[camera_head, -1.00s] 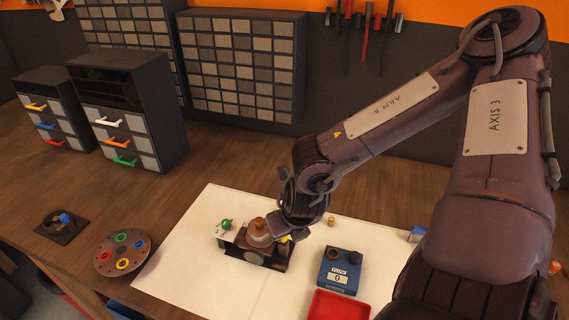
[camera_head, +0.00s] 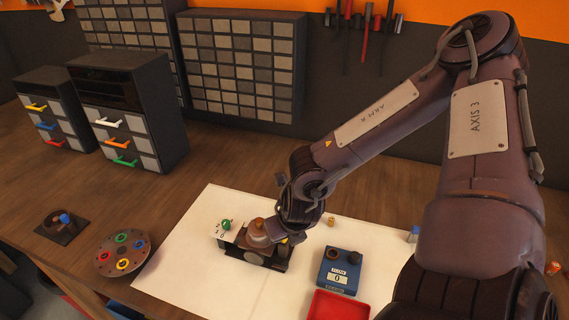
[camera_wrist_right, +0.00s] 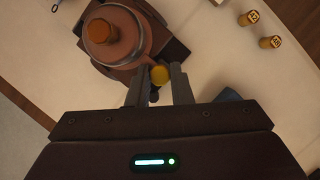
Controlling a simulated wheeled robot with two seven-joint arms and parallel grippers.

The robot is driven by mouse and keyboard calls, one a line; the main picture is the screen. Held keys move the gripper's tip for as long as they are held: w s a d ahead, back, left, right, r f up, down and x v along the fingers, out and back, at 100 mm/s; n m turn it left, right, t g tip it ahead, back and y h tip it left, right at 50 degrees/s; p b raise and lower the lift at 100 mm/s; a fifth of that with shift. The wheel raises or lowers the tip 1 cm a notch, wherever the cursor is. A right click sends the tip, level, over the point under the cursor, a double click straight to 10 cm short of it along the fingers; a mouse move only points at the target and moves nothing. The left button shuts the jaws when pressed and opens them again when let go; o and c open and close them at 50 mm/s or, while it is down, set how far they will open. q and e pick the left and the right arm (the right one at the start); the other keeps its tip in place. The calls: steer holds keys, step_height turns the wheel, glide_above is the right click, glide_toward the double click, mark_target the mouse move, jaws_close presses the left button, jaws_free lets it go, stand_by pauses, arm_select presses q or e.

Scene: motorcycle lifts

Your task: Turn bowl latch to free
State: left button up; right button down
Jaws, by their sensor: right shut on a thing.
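A round copper-brown bowl (camera_head: 258,232) sits in a dark stand (camera_head: 252,255) on the white mat. In the right wrist view the bowl (camera_wrist_right: 128,45) fills the upper left, with a brown-orange knob on top. The bowl latch shows as a yellow round end (camera_wrist_right: 159,75) at the bowl's lower right edge. My right gripper (camera_wrist_right: 156,82) is shut on the latch, one finger on each side of it. In the head view my right gripper (camera_head: 284,238) is beside the bowl's right side, and its fingers partly hide the latch. My left gripper is not in view.
A blue meter reading 0 (camera_head: 337,278) and a red tray (camera_head: 338,306) stand right of the stand. Small brass pieces (camera_wrist_right: 260,29) lie behind. A round tray of coloured rings (camera_head: 121,253) is at the left. The white mat (camera_head: 185,270) has free room at the left.

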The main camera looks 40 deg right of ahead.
steer(key=shift+f+n+y+b, duration=0.1)
steer(key=shift+n+y+b, duration=0.4)
steer(key=shift+n+b, duration=0.65)
steer(key=n+y+b, duration=0.1)
steer(key=n+b, duration=0.1)
steer(key=n, duration=0.1)
steer(key=shift+d+n, duration=0.15)
steer(key=shift+n, duration=0.1)
steer(key=n+b, duration=0.1)
steer(key=n+y+b, duration=0.1)
steer(key=n, duration=0.1)
steer(key=shift+d+f+n+y+b, duration=0.1)
steer(key=shift+d+n+y+b, duration=0.05)
steer(key=shift+n+y+b, duration=0.15)
steer(key=n+g+b, duration=0.1)
steer(key=n+b, duration=0.1)
steer(key=n+g+y+b, duration=0.1)
steer(key=n+b, duration=0.1)
steer(key=n, duration=0.1)
steer(key=shift+w+d+b, duration=0.1)
steer(key=shift+b, duration=0.3)
steer(key=shift+n+g+y+b, duration=0.5)
steer(key=shift+n+b, duration=0.55)
steer(key=shift+n, duration=0.65)
steer(key=shift+w+r, duration=0.1)
steer(key=shift+r, duration=0.1)
steer(key=c, duration=1.6)
jaws_free()
